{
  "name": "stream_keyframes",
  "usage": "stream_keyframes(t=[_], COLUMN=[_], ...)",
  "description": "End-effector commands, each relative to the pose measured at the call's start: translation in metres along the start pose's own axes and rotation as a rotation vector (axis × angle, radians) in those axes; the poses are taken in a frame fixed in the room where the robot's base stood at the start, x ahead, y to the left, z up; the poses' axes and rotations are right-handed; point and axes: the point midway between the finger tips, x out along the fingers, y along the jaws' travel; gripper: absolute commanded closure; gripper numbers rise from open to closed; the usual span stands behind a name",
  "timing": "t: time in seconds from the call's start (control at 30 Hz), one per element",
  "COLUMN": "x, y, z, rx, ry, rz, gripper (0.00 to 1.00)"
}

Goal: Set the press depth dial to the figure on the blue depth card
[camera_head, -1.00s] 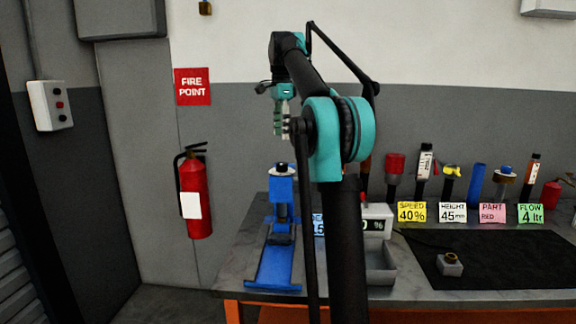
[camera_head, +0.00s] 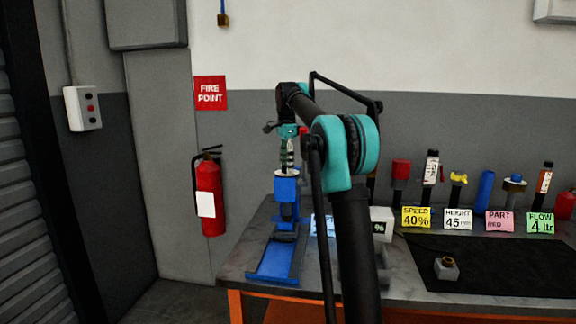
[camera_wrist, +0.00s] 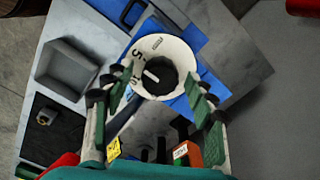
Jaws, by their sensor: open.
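The blue press (camera_head: 285,225) stands at the left end of the bench, with a pale dial on top. In the wrist view the press depth dial is a white disc (camera_wrist: 143,50) with dark figures, one looking like a 5, and a black knob (camera_wrist: 158,76) with a white pointer line. My gripper (camera_head: 287,163) is just above the dial. In the wrist view my gripper (camera_wrist: 160,84) is open, its fingers on either side of the knob; contact cannot be told. The pale blue depth card (camera_head: 322,226) is partly hidden behind my arm, its figure not clearly readable.
Yellow (camera_head: 416,217), white (camera_head: 458,219), pink (camera_head: 499,222) and green (camera_head: 540,223) cards stand along the bench, with several upright tools behind. A black mat (camera_head: 490,270) carries a small grey block (camera_head: 446,268). A grey tray (camera_wrist: 66,70) shows in the wrist view.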

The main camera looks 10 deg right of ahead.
Motion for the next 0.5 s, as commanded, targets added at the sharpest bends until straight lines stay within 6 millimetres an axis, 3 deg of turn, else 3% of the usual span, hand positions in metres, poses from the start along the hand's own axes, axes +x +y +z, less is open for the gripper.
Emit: stream_keyframes(t=[0.07, 0.4, 0.5], x=[-0.0001, -0.0003, -0.0003], y=[0.0001, 0.0002, 0.0003], z=[-0.0001, -0.0002, -0.0002], rx=[0.0, 0.0, -0.001], ry=[0.0, 0.0, 0.0], rz=[0.0, 0.0, 0.0], gripper=[0.49, 0.91, 0.93])
